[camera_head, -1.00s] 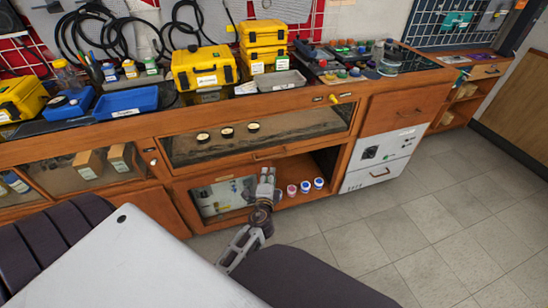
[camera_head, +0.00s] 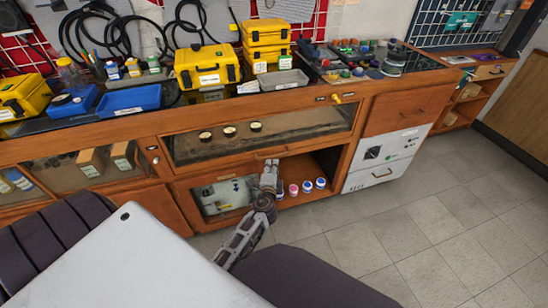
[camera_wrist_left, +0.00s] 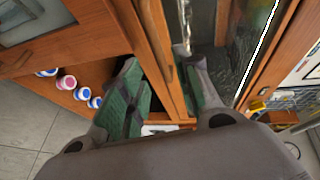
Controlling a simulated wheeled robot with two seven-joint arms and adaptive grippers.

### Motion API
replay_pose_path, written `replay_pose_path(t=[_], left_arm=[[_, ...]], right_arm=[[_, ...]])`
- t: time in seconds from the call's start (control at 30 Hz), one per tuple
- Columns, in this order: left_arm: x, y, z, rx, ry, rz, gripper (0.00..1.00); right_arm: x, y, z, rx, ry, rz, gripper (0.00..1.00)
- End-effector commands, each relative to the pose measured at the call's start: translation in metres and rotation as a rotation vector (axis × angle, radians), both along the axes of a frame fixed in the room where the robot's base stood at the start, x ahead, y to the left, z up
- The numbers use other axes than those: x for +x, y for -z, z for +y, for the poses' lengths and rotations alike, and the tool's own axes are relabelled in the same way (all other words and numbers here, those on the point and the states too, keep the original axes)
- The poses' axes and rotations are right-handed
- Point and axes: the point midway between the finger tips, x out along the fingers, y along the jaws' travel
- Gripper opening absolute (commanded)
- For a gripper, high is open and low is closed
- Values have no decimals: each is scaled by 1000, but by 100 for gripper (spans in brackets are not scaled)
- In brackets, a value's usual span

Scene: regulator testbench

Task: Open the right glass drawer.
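The right glass drawer (camera_head: 300,125) is a wide wood-framed glass front in the middle of the bench, with three small round black-rimmed pieces behind the glass. It looks closed. Its wooden handle (camera_head: 268,153) is on the lower rail and also shows in the left wrist view (camera_wrist_left: 171,76). My left gripper (camera_head: 269,164) is just below and in front of the handle. In the left wrist view its green-padded fingers (camera_wrist_left: 163,92) are apart, one on each side of the lower rail and handle. I cannot tell whether they touch it. My right gripper is not in view.
Yellow cases (camera_head: 207,66) and blue trays (camera_head: 126,102) stand on the bench top. The tiled floor at right is clear.

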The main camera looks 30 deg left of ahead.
Motion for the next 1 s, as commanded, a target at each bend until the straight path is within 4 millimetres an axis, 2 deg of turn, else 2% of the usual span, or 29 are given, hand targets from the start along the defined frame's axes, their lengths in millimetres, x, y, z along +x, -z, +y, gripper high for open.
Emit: replay_pose_path(t=[0.7,1.0], left_arm=[[57,12,28,0,0,-1,33],[73,15,37,-1,-1,0,33]], right_arm=[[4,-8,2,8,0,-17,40],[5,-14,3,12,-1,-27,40]])
